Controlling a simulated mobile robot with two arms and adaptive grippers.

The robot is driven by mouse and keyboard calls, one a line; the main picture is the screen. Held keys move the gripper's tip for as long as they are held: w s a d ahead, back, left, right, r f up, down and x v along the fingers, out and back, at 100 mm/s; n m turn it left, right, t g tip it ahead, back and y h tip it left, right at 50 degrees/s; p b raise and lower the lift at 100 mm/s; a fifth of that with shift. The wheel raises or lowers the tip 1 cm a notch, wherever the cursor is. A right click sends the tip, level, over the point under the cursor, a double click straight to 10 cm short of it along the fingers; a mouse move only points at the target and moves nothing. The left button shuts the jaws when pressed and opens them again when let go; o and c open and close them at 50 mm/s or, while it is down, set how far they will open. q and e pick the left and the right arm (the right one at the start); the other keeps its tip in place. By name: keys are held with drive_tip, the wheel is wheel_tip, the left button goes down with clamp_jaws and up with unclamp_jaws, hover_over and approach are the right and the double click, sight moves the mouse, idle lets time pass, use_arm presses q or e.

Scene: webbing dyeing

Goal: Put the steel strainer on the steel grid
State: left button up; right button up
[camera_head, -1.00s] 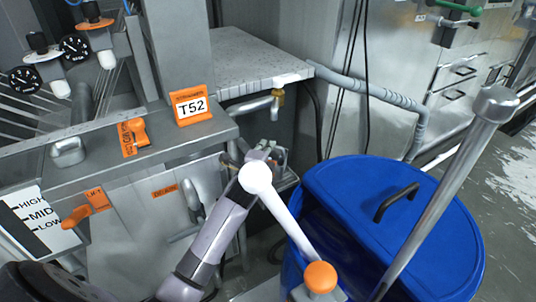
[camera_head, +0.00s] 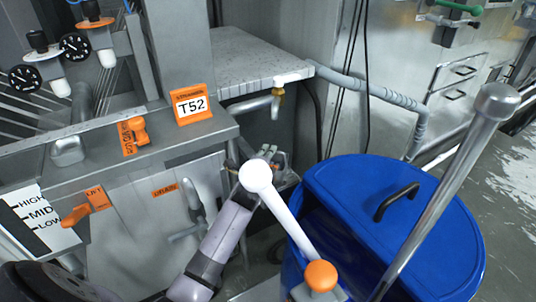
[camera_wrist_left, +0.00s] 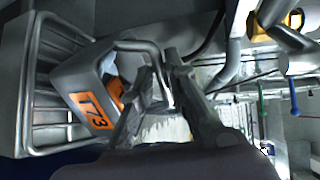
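A steel vessel (camera_wrist_left: 72,82) with an orange T73 label (camera_wrist_left: 92,110) and a bent tube handle (camera_wrist_left: 140,46) shows in the left wrist view. It may be the steel strainer, but I cannot tell for sure. My left gripper (camera_wrist_left: 160,60) has its fingertips a small gap apart, beside the handle. I cannot tell whether the handle lies between them or behind them. In the head view my left gripper (camera_head: 274,160) is partly hidden behind a white ball-ended lever. I cannot make out the steel grid with certainty. My right gripper is out of view.
A blue lidded drum (camera_head: 420,220) stands at the right, behind a slanted steel bar (camera_head: 450,170). The white lever (camera_head: 285,215) with its orange knob (camera_head: 320,276) is in front of my left arm. A wire rack (camera_wrist_left: 40,80) borders the vessel.

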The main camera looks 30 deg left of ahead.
use_arm(q)
drive_tip(key=shift+o, duration=1.3)
drive_tip(key=shift+r, duration=0.2)
drive_tip(key=v, duration=1.2)
drive_tip(key=s+d+f+n+g+h, duration=0.15)
drive_tip(key=s+f, duration=0.25)
drive_tip(key=f, duration=0.7)
drive_tip(key=s+d+f+n+g, duration=0.2)
drive_tip(key=s+f+g, duration=0.1)
drive_tip(key=f, duration=0.9)
drive_tip(key=s+d+f+n+g+h, duration=0.15)
drive_tip(key=s+f, duration=0.25)
drive_tip(key=f, duration=0.7)
drive_tip(key=s+d+f+n+g, duration=0.2)
drive_tip(key=s+f+n+g, duration=0.25)
drive_tip(key=s+f, duration=1.1)
drive_tip(key=s+f+n+g, duration=0.1)
drive_tip(key=s+f+g, duration=0.1)
drive_tip(key=s, duration=0.8)
drive_tip(key=s+d+f+n+g, duration=0.1)
drive_tip(key=s+f, duration=0.3)
drive_tip(key=s, duration=0.7)
drive_tip(key=shift+f+n+g+h, duration=0.2)
drive_tip(key=shift+n+g+h, duration=0.25)
drive_tip(key=shift+n, duration=0.3)
